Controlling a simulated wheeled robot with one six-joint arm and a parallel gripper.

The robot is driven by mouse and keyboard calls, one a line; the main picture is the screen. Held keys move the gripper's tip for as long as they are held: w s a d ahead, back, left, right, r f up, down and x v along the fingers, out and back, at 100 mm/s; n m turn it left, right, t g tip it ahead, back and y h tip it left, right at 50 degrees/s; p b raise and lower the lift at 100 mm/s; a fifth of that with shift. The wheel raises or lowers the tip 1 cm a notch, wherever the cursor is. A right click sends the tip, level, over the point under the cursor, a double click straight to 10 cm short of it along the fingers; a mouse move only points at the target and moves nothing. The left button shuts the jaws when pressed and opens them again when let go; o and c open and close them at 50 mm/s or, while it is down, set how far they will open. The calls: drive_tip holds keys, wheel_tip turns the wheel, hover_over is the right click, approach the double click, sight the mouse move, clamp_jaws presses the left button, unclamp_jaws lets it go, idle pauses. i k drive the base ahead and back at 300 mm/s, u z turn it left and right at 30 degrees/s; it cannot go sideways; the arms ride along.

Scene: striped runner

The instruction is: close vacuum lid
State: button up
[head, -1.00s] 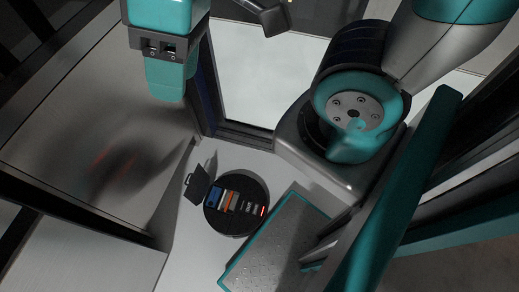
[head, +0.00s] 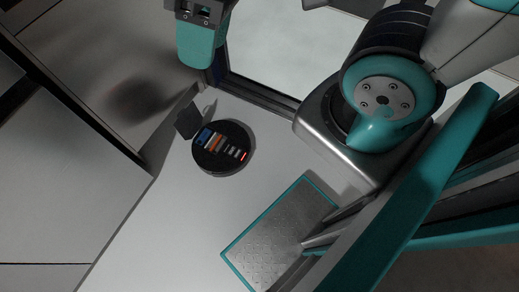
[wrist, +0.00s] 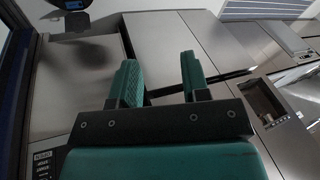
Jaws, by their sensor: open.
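The round black robot vacuum (head: 240,136) lies on the pale floor in the head view, left of centre. Its dark lid (head: 187,121) stands raised at its left edge, so the inside shows blue, orange and grey parts and a small red light. My gripper (wrist: 158,82) shows in the wrist view with its two teal fingers apart and nothing between them.
A steel cabinet front (head: 120,95) stands left of the vacuum, close to the lid. A dark-framed glass pane (head: 290,60) stands behind it. Clear floor (head: 190,225) lies in front of the vacuum.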

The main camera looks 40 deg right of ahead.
sight(189, 122)
drive_tip(key=z, duration=0.3)
drive_tip(key=k, duration=0.9)
drive_tip(key=u, duration=0.9)
drive_tip(key=i, duration=1.55)
drive_tip(key=z, duration=0.75)
drive_tip(key=i, duration=0.45)
drive_tip(key=z, duration=0.35)
